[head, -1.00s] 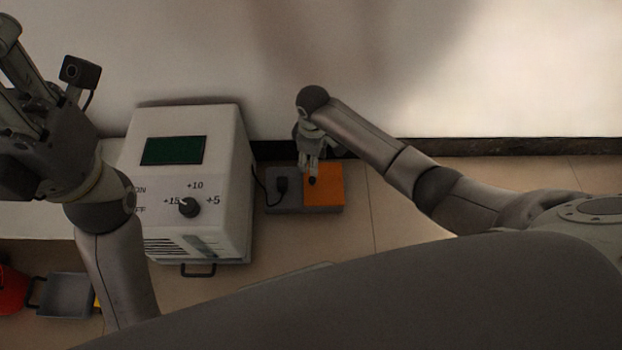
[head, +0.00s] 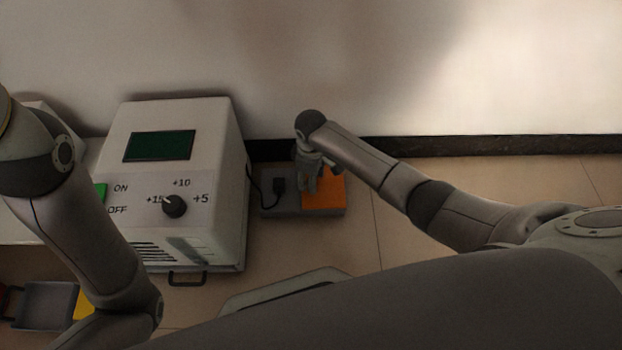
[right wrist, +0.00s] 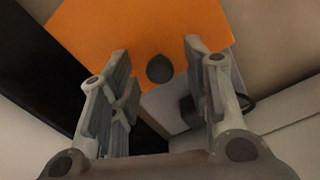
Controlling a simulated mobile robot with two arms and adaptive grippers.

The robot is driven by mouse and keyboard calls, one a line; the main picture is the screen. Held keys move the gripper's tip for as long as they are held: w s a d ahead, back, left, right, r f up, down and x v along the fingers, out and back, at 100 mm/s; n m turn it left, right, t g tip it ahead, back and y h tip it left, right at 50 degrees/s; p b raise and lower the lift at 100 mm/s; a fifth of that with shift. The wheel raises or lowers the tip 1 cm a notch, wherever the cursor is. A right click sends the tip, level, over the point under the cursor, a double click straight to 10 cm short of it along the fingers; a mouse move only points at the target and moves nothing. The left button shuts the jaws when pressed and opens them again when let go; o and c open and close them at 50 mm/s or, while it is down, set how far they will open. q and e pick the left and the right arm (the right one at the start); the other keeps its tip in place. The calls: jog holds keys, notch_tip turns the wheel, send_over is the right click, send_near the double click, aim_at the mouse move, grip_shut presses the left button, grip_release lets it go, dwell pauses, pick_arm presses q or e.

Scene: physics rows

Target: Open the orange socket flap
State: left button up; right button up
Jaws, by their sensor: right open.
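The orange socket flap (head: 323,191) lies flat on the right half of a grey socket box (head: 337,212) on the floor by the wall. In the right wrist view the flap (right wrist: 140,35) fills the upper middle, with a dark round knob (right wrist: 160,69) at its edge. My right gripper (head: 308,187) is over the flap's left side and hides part of it. In the right wrist view my right gripper (right wrist: 155,50) is open, its fingers on either side of the knob and apart from it. My left gripper is out of view; only my left arm shows.
A black plug (head: 279,187) with a cable sits in the box's left half. A white device (head: 215,140) with a green screen and a dial (head: 175,206) stands just left. A dark skirting (head: 480,145) runs along the wall. Floor to the right is clear.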

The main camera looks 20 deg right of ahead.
grip_shut()
dwell(0.4)
